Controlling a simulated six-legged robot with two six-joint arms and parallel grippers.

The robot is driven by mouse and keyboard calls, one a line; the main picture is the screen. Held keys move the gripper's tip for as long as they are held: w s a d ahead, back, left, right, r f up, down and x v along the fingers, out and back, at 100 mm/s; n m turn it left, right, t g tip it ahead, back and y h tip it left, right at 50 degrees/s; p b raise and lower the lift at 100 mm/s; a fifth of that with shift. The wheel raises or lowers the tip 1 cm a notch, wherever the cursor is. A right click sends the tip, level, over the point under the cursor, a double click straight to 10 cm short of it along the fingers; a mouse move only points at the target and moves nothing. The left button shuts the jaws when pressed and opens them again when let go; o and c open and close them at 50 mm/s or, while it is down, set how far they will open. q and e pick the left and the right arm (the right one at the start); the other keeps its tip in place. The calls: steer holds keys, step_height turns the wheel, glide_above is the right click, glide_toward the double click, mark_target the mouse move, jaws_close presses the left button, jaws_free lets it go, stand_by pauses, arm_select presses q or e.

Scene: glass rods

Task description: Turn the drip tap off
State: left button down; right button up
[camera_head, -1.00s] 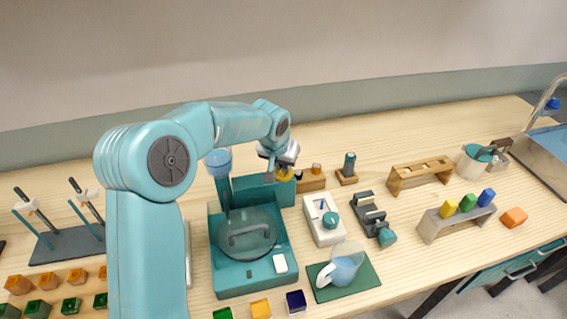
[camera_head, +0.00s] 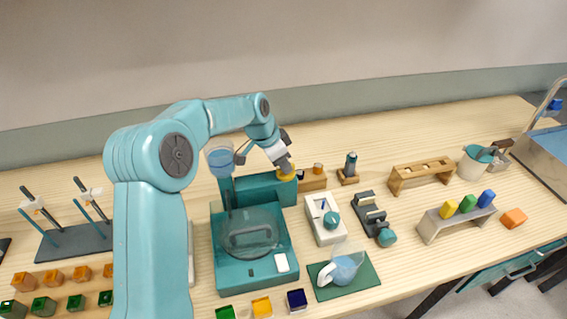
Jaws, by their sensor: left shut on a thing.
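The drip tap shows as a yellow knob (camera_head: 287,175) on the right end of the teal block (camera_head: 258,187) at the back of the teal drip unit. My left gripper (camera_head: 285,165) comes down on the knob from above and is shut on it. The fingers hide part of the knob. A funnel cup with blue liquid (camera_head: 219,160) stands at the left of the block. A clear round vessel (camera_head: 250,237) sits on the unit's teal base (camera_head: 235,272). Whether drops fall cannot be seen. My right gripper is not in view.
A wooden block (camera_head: 313,181) stands close right of the knob. A white device (camera_head: 324,218) and a jug (camera_head: 343,266) on a green mat (camera_head: 366,280) are to the right. Coloured cubes (camera_head: 262,306) line the front. Open table lies behind the wooden rack (camera_head: 420,173).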

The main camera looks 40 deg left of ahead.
arm_select(q)
steer(key=shift+m, duration=0.3)
stand_by(0.4)
steer(key=c, duration=1.1)
jaws_free()
steer(key=shift+w, duration=0.1)
steer(key=shift+r, duration=0.1)
steer(key=b+v, duration=0.1)
steer(key=v, duration=1.5)
steer(key=shift+a, duration=0.2)
